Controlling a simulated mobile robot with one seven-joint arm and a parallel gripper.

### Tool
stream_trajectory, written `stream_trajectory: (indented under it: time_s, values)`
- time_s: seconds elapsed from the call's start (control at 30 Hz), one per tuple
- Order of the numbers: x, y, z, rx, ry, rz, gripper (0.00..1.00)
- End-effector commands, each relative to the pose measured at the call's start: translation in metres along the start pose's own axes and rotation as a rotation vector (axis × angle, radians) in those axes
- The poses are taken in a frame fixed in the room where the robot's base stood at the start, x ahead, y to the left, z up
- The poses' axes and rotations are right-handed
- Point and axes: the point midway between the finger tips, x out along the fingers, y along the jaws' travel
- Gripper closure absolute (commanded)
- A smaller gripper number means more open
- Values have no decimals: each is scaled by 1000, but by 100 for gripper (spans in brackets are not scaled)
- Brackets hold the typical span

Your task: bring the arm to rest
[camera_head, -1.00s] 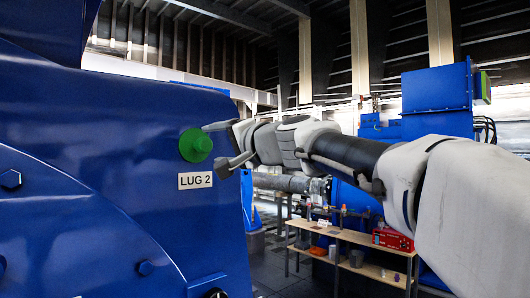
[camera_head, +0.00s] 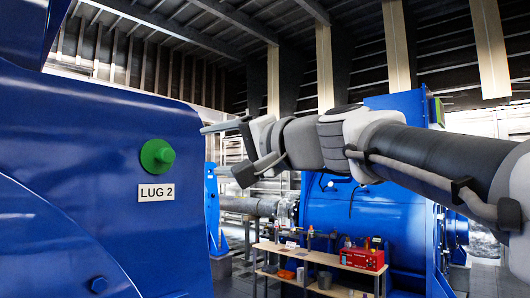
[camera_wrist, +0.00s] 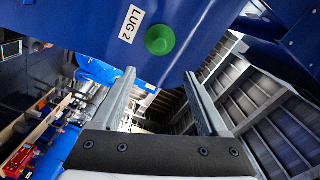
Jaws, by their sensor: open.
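My gripper (camera_head: 228,150) is at the end of my raised arm, which reaches in from the right in the head view. In the wrist view its two fingers (camera_wrist: 160,97) stand wide apart with nothing between them. A green round cap (camera_head: 157,157) sticks out of the blue housing (camera_head: 95,120), above a white "LUG 2" label (camera_head: 156,193). The gripper is to the right of the cap and apart from it. The cap also shows beyond the fingers in the wrist view (camera_wrist: 160,40), with the label to its left.
A wooden bench (camera_head: 320,258) with a red case (camera_head: 361,258) and several small items stands low, behind my arm. A large blue cylindrical machine (camera_head: 340,217) is behind it. The blue housing fills the left side. Open air lies above my arm.

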Motion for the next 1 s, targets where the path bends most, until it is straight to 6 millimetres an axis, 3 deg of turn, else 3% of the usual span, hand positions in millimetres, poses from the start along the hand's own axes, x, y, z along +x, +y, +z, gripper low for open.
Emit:
stream_trajectory:
  time_s: [0.3, 0.43, 0.57, 0.67, 0.8, 1.0]
  values:
    - [-1, 3, 1, -4, -1, 8, 23]
    - [-12, 29, 11, -48, -12, 91, 23]
    - [-43, 92, 34, -141, -46, 279, 23]
    - [-79, 151, 57, -223, -91, 458, 23]
    - [-141, 231, 91, -327, -173, 704, 23]
    - [-234, 324, 136, -449, -311, 1011, 23]
